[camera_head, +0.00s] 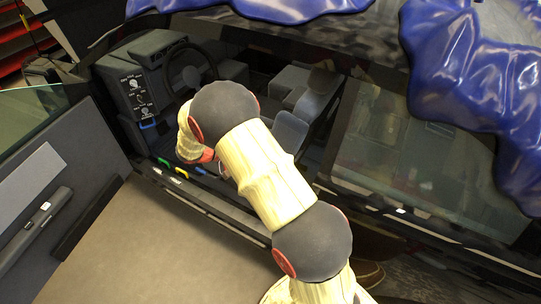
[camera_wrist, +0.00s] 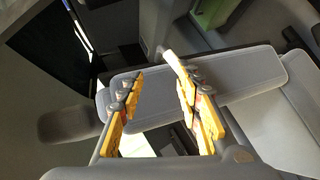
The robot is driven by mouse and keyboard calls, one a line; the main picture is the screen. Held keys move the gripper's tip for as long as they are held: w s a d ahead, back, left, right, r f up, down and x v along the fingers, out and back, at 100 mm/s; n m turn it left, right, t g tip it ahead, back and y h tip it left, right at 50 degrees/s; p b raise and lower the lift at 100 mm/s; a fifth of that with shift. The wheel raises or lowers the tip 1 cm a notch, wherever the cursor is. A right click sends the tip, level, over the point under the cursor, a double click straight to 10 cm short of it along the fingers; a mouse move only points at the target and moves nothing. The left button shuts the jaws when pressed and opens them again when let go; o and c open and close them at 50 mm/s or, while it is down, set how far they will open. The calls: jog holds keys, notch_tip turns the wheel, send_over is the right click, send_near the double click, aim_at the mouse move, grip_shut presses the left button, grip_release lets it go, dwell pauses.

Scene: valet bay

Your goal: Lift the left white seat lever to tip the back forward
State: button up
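In the wrist view my gripper (camera_wrist: 160,76) has its two yellow-sided fingers spread apart, with a clear gap and nothing held between them. A pale, stick-like piece (camera_wrist: 172,55) shows at the tip of the right finger. I cannot tell whether it is the white seat lever or touches the finger. A grey padded seat part (camera_wrist: 245,75) lies beyond the fingers. In the head view my arm reaches into the car's open doorway and hides my gripper. A grey seat (camera_head: 290,132) shows just right of my arm.
The open car door (camera_head: 45,200) stands at left. Green (camera_head: 164,162) and yellow (camera_head: 181,172) handles sit along the sill, and a blue one (camera_head: 149,125) is below the dash panel (camera_head: 137,92). A steering wheel (camera_head: 190,76) is beyond my arm. Glossy blue covering (camera_head: 465,75) hangs over the roof.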

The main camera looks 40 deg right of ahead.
dwell(0.6)
jog(key=s+a+f+n+g+y, duration=0.1)
jog(key=s+a+f+n+y, duration=0.2)
jog(key=s+f+n, duration=0.1)
jog(key=s+a+r+n+y, duration=0.2)
jog(key=s+a+r+y, duration=0.1)
jog(key=s+a, duration=0.35)
jog(key=s+a+r+t+y, duration=0.3)
jog(key=s+a+r, duration=0.3)
jog(key=r, duration=0.5)
jog(key=s+a+r+t+y, duration=0.3)
jog(key=s+a+r+t, duration=0.3)
jog(key=r, duration=0.4)
jog(key=shift+s+r+t, duration=0.3)
jog(key=shift+s+r, duration=0.05)
jog(key=shift+s, duration=0.2)
jog(key=shift+s+r, duration=0.1)
jog(key=shift+r, duration=0.4)
jog(key=shift+c, duration=0.2)
